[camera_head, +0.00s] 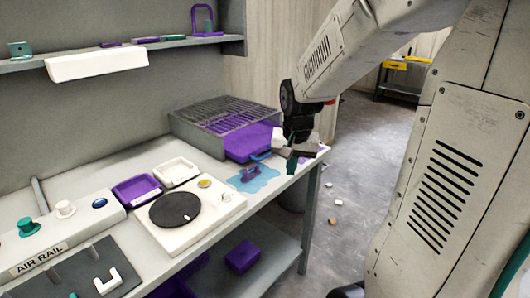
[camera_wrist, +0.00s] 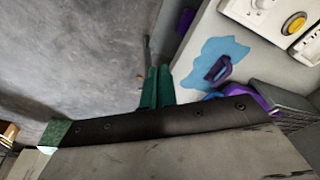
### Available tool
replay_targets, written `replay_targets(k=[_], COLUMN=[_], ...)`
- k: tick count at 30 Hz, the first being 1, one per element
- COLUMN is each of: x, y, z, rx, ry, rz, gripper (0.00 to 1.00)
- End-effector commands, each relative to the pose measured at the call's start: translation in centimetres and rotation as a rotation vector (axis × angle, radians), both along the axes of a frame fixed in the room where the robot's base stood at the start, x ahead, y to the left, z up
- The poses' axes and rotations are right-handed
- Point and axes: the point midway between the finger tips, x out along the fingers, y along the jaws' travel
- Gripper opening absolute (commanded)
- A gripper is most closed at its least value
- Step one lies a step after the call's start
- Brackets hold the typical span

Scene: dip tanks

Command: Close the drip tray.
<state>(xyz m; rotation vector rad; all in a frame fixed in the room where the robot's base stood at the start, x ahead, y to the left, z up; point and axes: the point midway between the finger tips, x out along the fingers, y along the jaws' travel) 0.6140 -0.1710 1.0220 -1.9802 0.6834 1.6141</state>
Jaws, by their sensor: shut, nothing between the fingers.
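The drip tray (camera_head: 243,143) is a purple tray that sticks out from the front of a grey housing with a slatted rack on top (camera_head: 222,113). A blue handle (camera_head: 261,156) shows at its front edge. Part of the tray also shows in the wrist view (camera_wrist: 243,93), mostly hidden behind my gripper's body. My gripper (camera_head: 291,164) is shut and empty, with its teal fingers by the bench edge, just right of the tray's front. In the wrist view the teal fingers (camera_wrist: 156,88) are close together. I cannot tell whether they touch the tray.
A blue puddle-shaped patch (camera_head: 252,178) with a purple handled piece lies in front of the tray. A white unit with a black disc (camera_head: 176,208) stands further left. A shelf (camera_head: 120,53) runs above. Grey floor (camera_head: 349,180) beyond the bench holds small scattered bits.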

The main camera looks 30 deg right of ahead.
Motion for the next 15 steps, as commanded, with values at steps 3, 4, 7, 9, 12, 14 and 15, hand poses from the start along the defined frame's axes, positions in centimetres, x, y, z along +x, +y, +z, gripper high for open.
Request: replay_targets(k=[3,4,7,9,12,14,15], x=[4.8,6.1,9.3,10.6,11.3,11.4,11.6], y=[-4.0,-4.8,-6.2,-6.7,-6.9,-7.0,-7.0], z=[-1.5,-1.6,-0.5,0.7,1.1,0.9,0.6], rx=[-0.01,-0.011,-0.011,-0.005,0.007,0.012,0.014], ry=[-0.125,-0.167,-0.301,-0.378,-0.425,-0.429,-0.428], rz=[-0.188,-0.233,-0.339,-0.392,-0.441,-0.453,-0.456], gripper=[0.0,0.0,0.0,0.0,0.0,0.0,0.0])
